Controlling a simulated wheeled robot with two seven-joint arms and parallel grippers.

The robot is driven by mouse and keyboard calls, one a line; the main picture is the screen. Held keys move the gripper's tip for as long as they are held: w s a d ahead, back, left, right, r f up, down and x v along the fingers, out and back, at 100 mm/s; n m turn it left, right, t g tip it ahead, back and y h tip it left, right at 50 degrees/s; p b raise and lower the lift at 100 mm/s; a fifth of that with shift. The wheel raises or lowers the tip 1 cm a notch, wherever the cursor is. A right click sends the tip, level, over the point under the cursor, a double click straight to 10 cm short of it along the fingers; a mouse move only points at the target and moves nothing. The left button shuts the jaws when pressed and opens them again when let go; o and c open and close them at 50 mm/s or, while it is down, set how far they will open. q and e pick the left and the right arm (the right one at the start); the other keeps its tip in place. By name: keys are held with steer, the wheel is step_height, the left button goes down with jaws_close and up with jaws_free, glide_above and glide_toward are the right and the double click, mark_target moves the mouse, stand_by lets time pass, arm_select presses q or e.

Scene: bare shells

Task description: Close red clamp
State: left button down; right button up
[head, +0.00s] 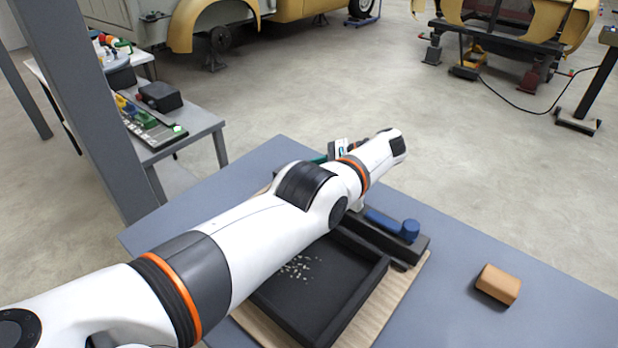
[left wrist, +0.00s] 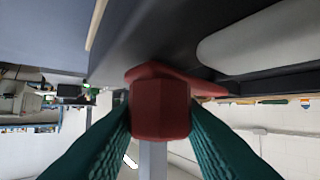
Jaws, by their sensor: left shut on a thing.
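The red clamp (left wrist: 160,105) shows in the left wrist view as a red, blocky end with a wider red part behind it and a grey bar below. My left gripper (left wrist: 158,122) has its two teal ridged fingers on either side of the red end and is shut on it. In the head view my left arm reaches across the table and hides the red clamp. Only a bit of teal finger (head: 318,159) shows beyond the arm. My right gripper is in neither view.
A black tray (head: 352,303) with small pale bits lies on a wooden board (head: 398,303). A blue lever (head: 392,224) sits on a dark bar at its right. A tan block (head: 497,285) lies on the blue-grey table (head: 470,250), which is otherwise bare at right.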

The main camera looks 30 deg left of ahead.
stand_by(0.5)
arm_select(q)
steer(key=c, duration=1)
jaws_free()
steer(key=shift+c, duration=0.2)
step_height(320, 180, up, 10)
steer(key=p, duration=1)
steer(key=shift+c, duration=0.2)
